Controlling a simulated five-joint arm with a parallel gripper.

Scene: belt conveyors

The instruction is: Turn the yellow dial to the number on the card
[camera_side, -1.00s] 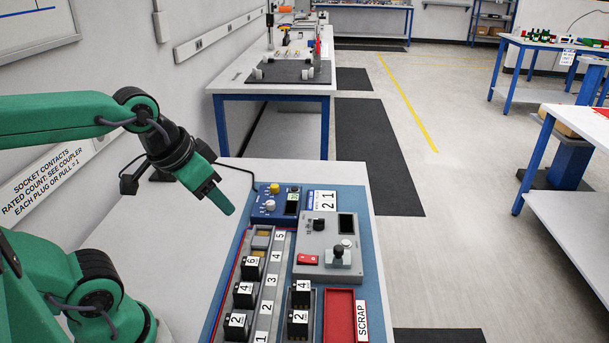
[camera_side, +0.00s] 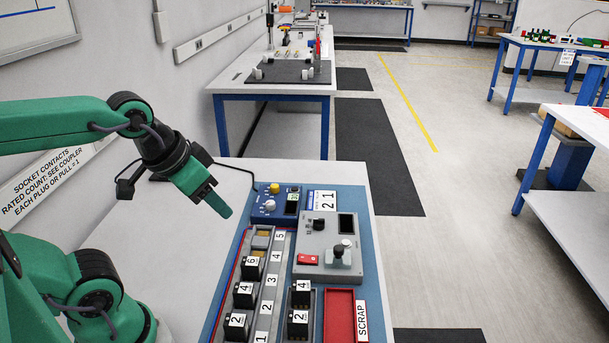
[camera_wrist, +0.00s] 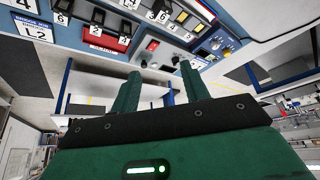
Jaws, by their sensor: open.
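The yellow dial (camera_side: 275,188) sits on top of a blue box (camera_side: 265,206) with a small dark display, at the far end of the blue mat. A white card (camera_side: 322,201) beside the box, to its right, shows the digits 2 and 1, turned sideways. My gripper (camera_side: 221,206) hangs in the air to the left of the box, angled down, apart from the dial. In the wrist view the two green fingers of my gripper (camera_wrist: 160,90) stand apart with nothing between them. The dial's pointer is too small to read.
A grey panel (camera_side: 311,261) with knobs, a joystick and a red switch lies nearer than the blue box. Numbered black blocks (camera_side: 243,295) stand in rails at front. A red scrap tray (camera_side: 339,316) is at front right. The white bench left of the mat is clear.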

